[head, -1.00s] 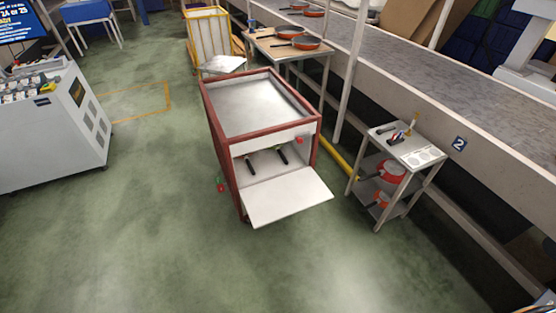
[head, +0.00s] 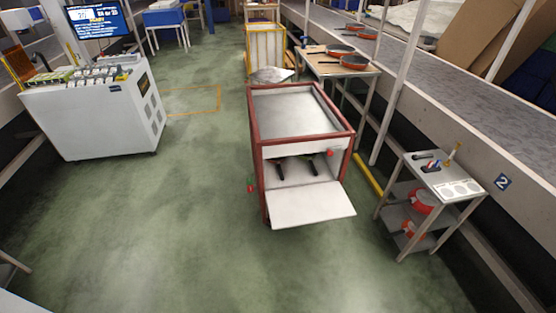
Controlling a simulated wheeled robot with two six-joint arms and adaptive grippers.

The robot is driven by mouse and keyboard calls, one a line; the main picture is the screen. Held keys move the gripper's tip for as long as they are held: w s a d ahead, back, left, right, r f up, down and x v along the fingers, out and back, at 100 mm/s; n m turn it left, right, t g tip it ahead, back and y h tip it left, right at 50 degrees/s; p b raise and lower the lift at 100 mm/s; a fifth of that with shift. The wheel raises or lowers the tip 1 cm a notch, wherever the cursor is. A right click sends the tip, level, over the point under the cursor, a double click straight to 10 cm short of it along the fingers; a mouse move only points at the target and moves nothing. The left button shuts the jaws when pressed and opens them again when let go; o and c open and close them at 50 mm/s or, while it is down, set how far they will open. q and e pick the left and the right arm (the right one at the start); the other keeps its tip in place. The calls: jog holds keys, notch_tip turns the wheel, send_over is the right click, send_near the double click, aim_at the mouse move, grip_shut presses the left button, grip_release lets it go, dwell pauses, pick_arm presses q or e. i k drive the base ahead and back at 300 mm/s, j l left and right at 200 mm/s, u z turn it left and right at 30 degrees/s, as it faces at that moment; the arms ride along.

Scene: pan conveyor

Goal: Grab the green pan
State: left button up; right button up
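No green pan can be made out in the head view. Two dark pan handles (head: 312,165) show inside the open front of a red-framed metal cabinet (head: 352,131); the pans they belong to are hidden inside, so their colour cannot be told. Orange-red pans with dark insides, such as the nearer pan (head: 353,62), sit on a table behind the cabinet, and another lies on the conveyor. Neither of my grippers is in view.
The cabinet's flap (head: 312,206) hangs open toward me. A small shelf cart (head: 412,184) with red containers stands at the right, beside the long conveyor (head: 430,70). A white machine (head: 95,115) stands at the left. The green floor (head: 180,230) between is clear.

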aim_at(309, 159)
jog(key=i+j+z, duration=0.1)
jog(key=i+j, duration=0.4)
jog(key=j, duration=0.2)
jog(key=i+j+z, duration=0.15)
jog(key=j, duration=0.25)
jog(key=i, duration=0.1)
